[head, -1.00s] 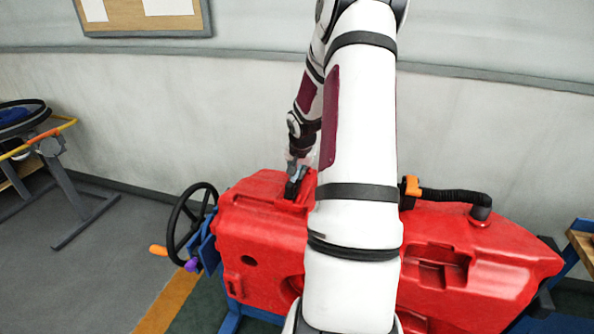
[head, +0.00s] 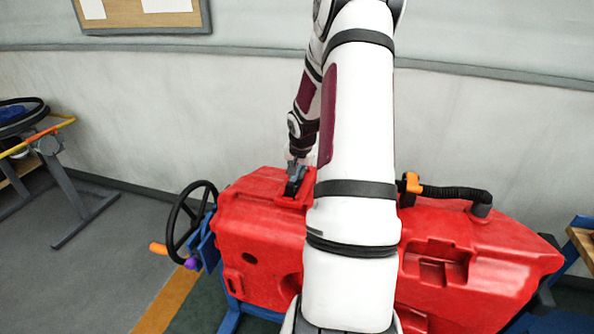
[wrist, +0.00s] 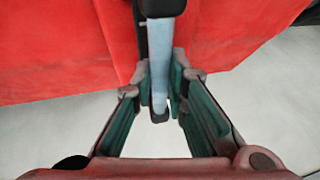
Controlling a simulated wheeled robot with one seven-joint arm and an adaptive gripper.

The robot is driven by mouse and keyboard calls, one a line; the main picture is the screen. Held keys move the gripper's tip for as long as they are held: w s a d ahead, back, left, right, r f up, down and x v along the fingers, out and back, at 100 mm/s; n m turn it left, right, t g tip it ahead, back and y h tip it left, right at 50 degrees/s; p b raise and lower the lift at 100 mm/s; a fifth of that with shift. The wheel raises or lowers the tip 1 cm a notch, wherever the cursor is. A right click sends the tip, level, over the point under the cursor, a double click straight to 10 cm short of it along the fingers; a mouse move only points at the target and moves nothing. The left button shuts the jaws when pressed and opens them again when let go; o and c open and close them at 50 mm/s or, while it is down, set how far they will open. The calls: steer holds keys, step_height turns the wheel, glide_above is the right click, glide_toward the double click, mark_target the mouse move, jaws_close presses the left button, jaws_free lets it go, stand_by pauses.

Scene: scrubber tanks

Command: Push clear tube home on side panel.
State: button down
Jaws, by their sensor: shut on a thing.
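A pale grey-blue tube (wrist: 161,55) runs down the middle of the wrist view, in front of the red tank (wrist: 60,45). Its lower end is near the fingers. My gripper (wrist: 163,82) is shut on this tube, one finger on each side. In the head view my gripper (head: 294,186) is at the top of the left half of the red tank (head: 265,222). The tube cannot be made out there. Where the tube's far end meets the tank is out of the wrist view. My arm covers the middle of the tank in the head view.
A black hose (head: 450,194) with an orange end (head: 412,183) lies on the tank's right top. Floor between is clear.

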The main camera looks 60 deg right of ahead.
steer(key=shift+r, duration=0.1)
stand_by(0.7)
steer(key=c, duration=1)
jaws_free()
steer(key=shift+c, duration=0.2)
steer(key=shift+p+v, duration=1.5)
steer(key=shift+v, duration=0.75)
steer(key=shift+r+p, duration=1.15)
steer(key=shift+r, duration=1.3)
